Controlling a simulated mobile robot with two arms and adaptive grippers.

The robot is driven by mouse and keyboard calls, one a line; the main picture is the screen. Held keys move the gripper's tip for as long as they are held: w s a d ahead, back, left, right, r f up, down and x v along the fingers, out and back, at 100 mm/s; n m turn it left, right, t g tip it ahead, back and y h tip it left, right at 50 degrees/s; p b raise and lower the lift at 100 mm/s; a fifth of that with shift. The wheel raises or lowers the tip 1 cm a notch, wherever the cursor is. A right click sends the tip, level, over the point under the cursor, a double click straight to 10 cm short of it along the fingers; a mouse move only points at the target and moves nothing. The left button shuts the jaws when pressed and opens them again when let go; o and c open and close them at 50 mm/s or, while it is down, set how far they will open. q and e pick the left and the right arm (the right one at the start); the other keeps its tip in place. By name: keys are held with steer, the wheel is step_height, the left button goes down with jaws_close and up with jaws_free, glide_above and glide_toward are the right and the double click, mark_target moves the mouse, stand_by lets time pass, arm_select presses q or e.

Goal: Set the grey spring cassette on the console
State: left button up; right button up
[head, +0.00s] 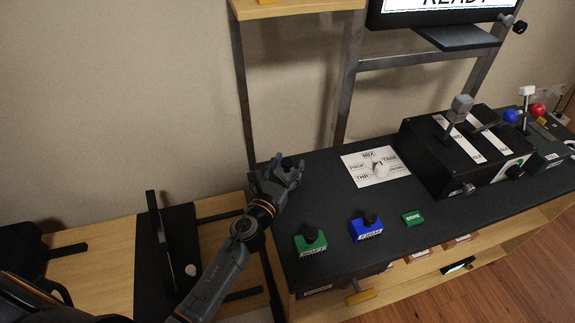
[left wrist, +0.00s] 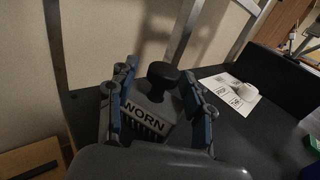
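The grey spring cassette (left wrist: 151,108) has a black knob and a label reading WORN. It stands at the left back end of the dark console (head: 322,205). In the head view my left gripper (head: 289,174) covers most of it. In the left wrist view my left gripper (left wrist: 158,100) has its fingers spread on either side of the cassette and knob. A gap shows between the fingers and the knob; contact with the cassette's sides is hard to tell. My right gripper is not in view.
A green block (head: 310,243) and a blue block (head: 366,229), both with black knobs, sit near the console's front edge beside a small green box (head: 412,218). A white card (head: 375,167) with a white knob lies behind. A black lever box (head: 465,150) stands at right. Metal posts rise behind.

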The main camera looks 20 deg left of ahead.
arm_select(q)
steer(key=shift+r, duration=0.2)
steer(key=s, duration=0.3)
steer(key=s+b, duration=0.1)
steer(key=s, duration=0.3)
steer(key=s+a, duration=0.1)
steer(key=s, duration=0.2)
steer(key=shift+s+f+b, duration=0.2)
steer(key=shift+s+b, duration=0.1)
steer(key=shift+s+a+r, duration=0.15)
steer(key=shift+s, duration=0.5)
